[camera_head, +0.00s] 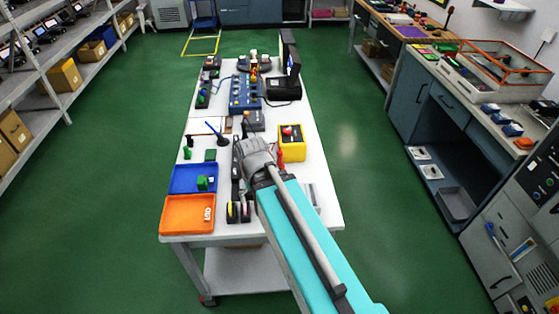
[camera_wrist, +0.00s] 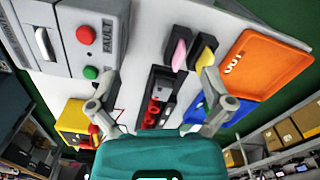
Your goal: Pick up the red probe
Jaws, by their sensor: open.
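In the wrist view, slim red parts (camera_wrist: 153,108) stand in a dark holder (camera_wrist: 162,84) between my fingers; I cannot tell for sure whether they are the red probe. In the head view, a narrow red piece (camera_head: 279,155) shows beside my gripper, left of a yellow box (camera_head: 292,150) with a red button; it too could be the probe. My gripper (camera_wrist: 158,80) is open and empty above the white table, its two fingers spread wide. In the head view, my gripper (camera_head: 254,150) and arm hide part of the table middle.
A blue tray (camera_head: 180,180) and an orange tray (camera_head: 178,228) lie at the table's near left. A grey box with a FAULT label (camera_wrist: 95,35) stands nearby. Pink (camera_wrist: 178,55) and yellow (camera_wrist: 204,58) pieces sit by the holder. Blue equipment (camera_head: 245,92) and a monitor fill the far end.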

